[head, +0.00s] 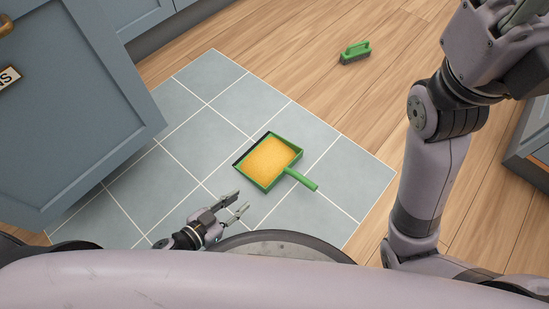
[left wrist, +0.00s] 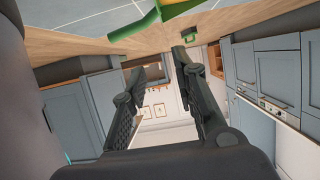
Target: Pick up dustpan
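The green dustpan (head: 271,161) lies flat on the grey-blue floor tiles, filled with a yellow-orange material (head: 268,160). Its green handle (head: 302,180) points to the lower right. My left gripper (head: 241,202) is low and to the lower left of the dustpan, apart from it, with its fingers spread and nothing between them. In the left wrist view the two fingers (left wrist: 158,68) stand apart, and the dustpan's green handle (left wrist: 136,27) shows beyond them at the top. My right arm is at the right of the head view; its fingers are cut off or hidden at the top edge.
A green brush (head: 355,52) lies on the wooden floor at the back. An open blue-grey cabinet door (head: 75,110) stands on the left. More cabinet (head: 533,140) shows at the right edge. Tiles around the dustpan are clear.

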